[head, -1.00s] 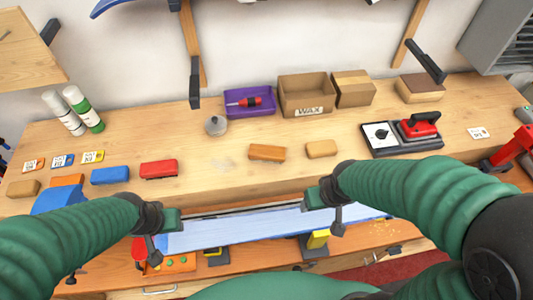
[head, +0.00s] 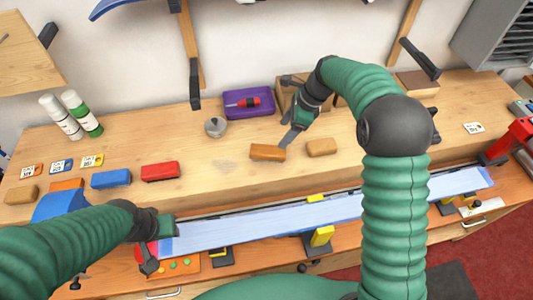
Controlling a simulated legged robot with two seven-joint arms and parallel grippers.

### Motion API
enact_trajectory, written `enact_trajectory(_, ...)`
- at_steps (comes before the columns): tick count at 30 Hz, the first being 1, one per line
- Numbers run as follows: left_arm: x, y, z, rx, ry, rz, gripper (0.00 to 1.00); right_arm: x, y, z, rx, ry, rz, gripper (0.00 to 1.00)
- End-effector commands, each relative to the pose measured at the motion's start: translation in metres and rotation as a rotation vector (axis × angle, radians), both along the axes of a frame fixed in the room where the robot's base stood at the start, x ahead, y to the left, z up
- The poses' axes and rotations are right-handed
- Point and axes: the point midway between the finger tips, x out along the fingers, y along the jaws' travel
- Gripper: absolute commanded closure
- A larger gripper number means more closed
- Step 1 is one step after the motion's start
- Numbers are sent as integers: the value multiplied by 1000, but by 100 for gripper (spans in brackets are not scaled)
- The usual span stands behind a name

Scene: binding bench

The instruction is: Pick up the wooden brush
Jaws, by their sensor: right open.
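A brown wooden block that looks like the wooden brush (head: 267,152) lies flat on the bench, left of a lighter tan block (head: 321,147). I cannot make out bristles. My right gripper (head: 291,112) is open and empty above the bench, just behind and to the right of the brown block. One finger points down close to the block's right end; I cannot tell if it touches. My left gripper (head: 152,254) is low at the front left, by the end of the blue ski; its jaw state is unclear.
A purple tray (head: 262,110) with a red-handled tool and a partly hidden cardboard box stand behind. Red (head: 160,171) and blue (head: 111,178) blocks lie to the left, a grey round object (head: 215,127) behind them. The long pale-blue ski (head: 270,220) runs along the front.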

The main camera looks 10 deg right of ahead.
Motion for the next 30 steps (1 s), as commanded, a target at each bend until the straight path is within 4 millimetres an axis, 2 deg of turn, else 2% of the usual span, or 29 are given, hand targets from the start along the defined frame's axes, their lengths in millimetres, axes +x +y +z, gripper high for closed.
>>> enact_trajectory(6, 0, 0, 7, 0, 0, -1, 64, 6, 23, -52, -3, 4, 4, 27)
enact_trajectory(9, 0, 0, 8, 0, 0, 0, 64, 9, 29, -67, -3, 0, 4, 27)
enact_trajectory(14, 0, 0, 13, 0, 0, 0, 64, 11, 36, -81, -4, 0, 5, 27)
enact_trajectory(20, 0, 0, 23, 0, 0, 0, 64, 18, 50, -114, -4, 0, 5, 27)
enact_trajectory(24, 0, 0, 23, 0, 0, 0, 64, 20, 52, -122, -5, -2, 4, 27)
enact_trajectory(30, 0, 0, 23, 0, 0, 0, 64, 20, 52, -121, -5, -4, 4, 27)
